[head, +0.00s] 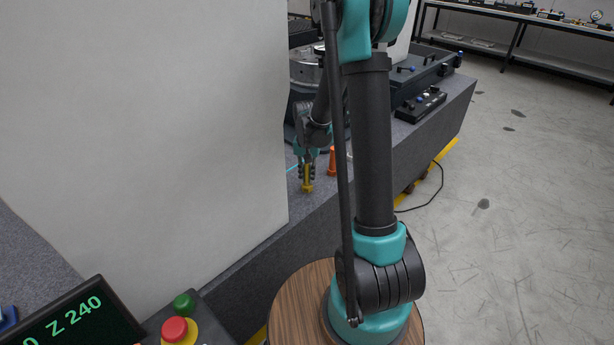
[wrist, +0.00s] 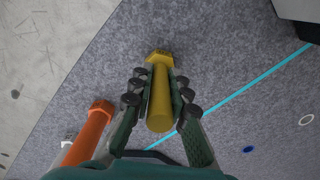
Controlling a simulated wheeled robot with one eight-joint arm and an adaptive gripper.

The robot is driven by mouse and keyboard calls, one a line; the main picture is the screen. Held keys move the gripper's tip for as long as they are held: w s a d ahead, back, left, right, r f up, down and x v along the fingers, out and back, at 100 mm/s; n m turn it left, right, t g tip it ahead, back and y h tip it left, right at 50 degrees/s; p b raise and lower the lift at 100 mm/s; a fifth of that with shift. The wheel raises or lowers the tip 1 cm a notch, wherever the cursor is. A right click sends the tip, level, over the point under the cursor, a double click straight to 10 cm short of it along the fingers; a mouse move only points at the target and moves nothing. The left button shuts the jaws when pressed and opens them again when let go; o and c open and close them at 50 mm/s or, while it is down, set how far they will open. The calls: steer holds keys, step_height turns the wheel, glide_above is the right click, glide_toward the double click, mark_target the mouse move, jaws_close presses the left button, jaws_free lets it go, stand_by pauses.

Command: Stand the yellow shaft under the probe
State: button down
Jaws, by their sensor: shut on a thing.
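The yellow shaft (head: 307,186) is at the granite bed's near edge in the head view, roughly upright with its wider end down. In the wrist view the yellow shaft (wrist: 158,108) lies between the two fingers, its hex-shaped end pointing away. My gripper (head: 307,171) is shut on it; in the wrist view my gripper (wrist: 158,92) has a finger on each side of the shaft. Whether the shaft touches the granite or hangs just above it, I cannot tell. I cannot make out the probe in either view.
An orange shaft (head: 333,161) stands just right of my gripper; it also shows in the wrist view (wrist: 85,138). A cyan line (wrist: 255,87) crosses the granite bed (wrist: 222,52). A large pale panel (head: 150,130) blocks the left. A round dark turntable (head: 305,72) is behind.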

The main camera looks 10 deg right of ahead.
steer(key=c, duration=1.5)
jaws_free()
steer(key=shift+o, duration=0.2)
step_height(320, 180, up, 11)
steer(key=shift+r, duration=0.2)
steer(key=shift+s+r, duration=0.2)
steer(key=shift+r, duration=0.2)
steer(key=s+d+f+n+t, duration=0.2)
steer(key=s, duration=0.9)
steer(key=s+d+f+n+t, duration=0.2)
steer(key=s+f, duration=0.1)
steer(key=s, duration=0.7)
steer(key=shift+s+f, duration=0.35)
